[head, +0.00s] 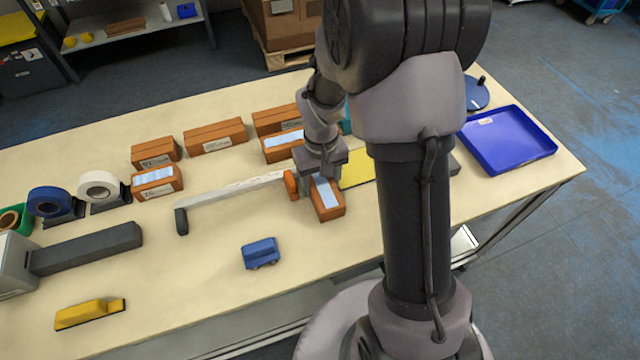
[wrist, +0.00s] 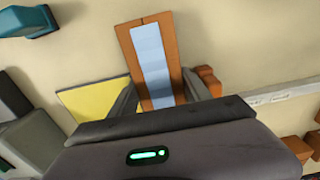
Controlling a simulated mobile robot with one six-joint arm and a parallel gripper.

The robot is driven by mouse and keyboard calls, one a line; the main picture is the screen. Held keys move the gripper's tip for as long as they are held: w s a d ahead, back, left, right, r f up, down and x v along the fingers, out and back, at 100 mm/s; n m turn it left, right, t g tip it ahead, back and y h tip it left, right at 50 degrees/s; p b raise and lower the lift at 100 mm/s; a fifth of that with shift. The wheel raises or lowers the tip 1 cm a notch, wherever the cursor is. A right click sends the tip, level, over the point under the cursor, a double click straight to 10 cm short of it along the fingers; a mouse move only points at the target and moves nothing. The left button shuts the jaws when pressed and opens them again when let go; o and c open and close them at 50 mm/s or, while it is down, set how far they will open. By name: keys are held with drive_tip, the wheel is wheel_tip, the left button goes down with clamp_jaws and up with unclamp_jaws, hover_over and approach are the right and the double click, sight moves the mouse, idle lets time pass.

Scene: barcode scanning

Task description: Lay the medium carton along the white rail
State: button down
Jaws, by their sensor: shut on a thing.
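My gripper (head: 321,176) is shut on a brown carton (head: 329,203) with a pale blue strip along its top. In the wrist view the carton (wrist: 153,60) sits between the two fingers and extends away beyond them. The white rail (head: 235,189) lies on the table just left of the held carton, with an orange block (head: 291,184) at its right end and a dark block (head: 181,221) at its left end. The rail (wrist: 285,91) also shows in the wrist view, right of the carton. Whether the carton touches the table is hard to tell.
Several other brown cartons (head: 215,137) stand behind the rail. A yellow sheet (head: 357,170) lies right of my gripper. A blue tray (head: 507,140) is at the right, and a small blue object (head: 261,253) lies in front. Tape rolls (head: 98,187) stand at the left.

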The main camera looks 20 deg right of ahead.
drive_tip(key=shift+r, duration=0.1)
drive_tip(key=shift+f, duration=0.2)
drive_tip(key=c, duration=0.8)
unclamp_jaws()
drive_tip(key=shift+r, duration=0.1)
drive_tip(key=shift+o, duration=0.2)
